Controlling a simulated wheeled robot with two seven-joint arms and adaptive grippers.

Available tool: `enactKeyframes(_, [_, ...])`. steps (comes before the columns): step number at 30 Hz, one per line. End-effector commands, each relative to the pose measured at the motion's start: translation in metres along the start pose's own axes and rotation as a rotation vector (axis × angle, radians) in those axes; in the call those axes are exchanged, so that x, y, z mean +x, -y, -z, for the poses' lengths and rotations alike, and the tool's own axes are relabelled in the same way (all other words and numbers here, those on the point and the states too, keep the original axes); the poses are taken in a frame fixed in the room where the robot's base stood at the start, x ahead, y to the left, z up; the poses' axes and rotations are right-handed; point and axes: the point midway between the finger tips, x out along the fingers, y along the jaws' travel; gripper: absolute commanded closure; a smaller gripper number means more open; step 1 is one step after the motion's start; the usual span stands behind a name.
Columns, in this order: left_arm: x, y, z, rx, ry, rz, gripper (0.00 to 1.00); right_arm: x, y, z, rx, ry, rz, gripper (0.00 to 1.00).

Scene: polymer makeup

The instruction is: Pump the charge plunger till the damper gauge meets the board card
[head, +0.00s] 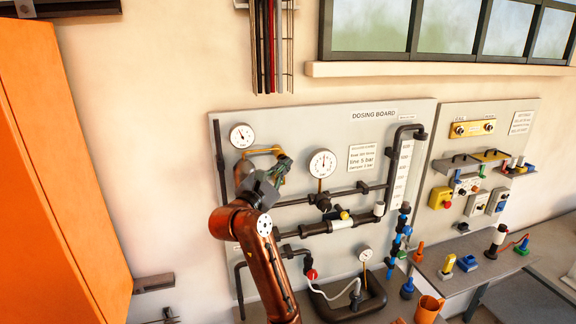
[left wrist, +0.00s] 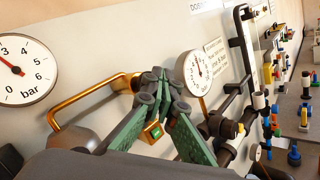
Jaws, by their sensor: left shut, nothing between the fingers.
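A round white gauge (head: 242,136) is at the board's upper left, above a grey rounded vessel partly hidden by my arm. It fills the left of the left wrist view (left wrist: 25,70), marked in bar, its needle pointing up and left. The printed card (head: 362,158) carries small text, with "line 5 bar" legible. My left gripper (head: 283,169) is shut and empty in front of the yellow tube (head: 262,151). In the wrist view its fingertips (left wrist: 161,84) meet over the tube's right end; contact is unclear. A small green-faced block (left wrist: 153,132) shows between the fingers. I cannot identify the charge plunger.
A larger gauge (head: 322,163) is right of my gripper, with dark pipes and a yellow-handled valve (head: 344,215) below. A small gauge (head: 366,255) sits lower. A shelf (head: 455,268) with colored parts is at right. An orange cabinet (head: 60,170) stands left.

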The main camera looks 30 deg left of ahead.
Motion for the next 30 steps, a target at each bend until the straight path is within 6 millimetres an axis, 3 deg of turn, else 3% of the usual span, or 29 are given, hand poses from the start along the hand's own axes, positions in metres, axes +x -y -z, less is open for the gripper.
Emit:
enactKeyframes(14, [-0.001,0.000,0.000,0.000,-0.002,-0.001,1.00,-0.002,0.000,0.000,0.000,0.000,0.000,1.00])
enactKeyframes(30, [-0.022,0.016,-0.015,0.001,-0.001,0.000,1.00,-0.012,0.000,0.002,0.000,-0.001,0.000,1.00])
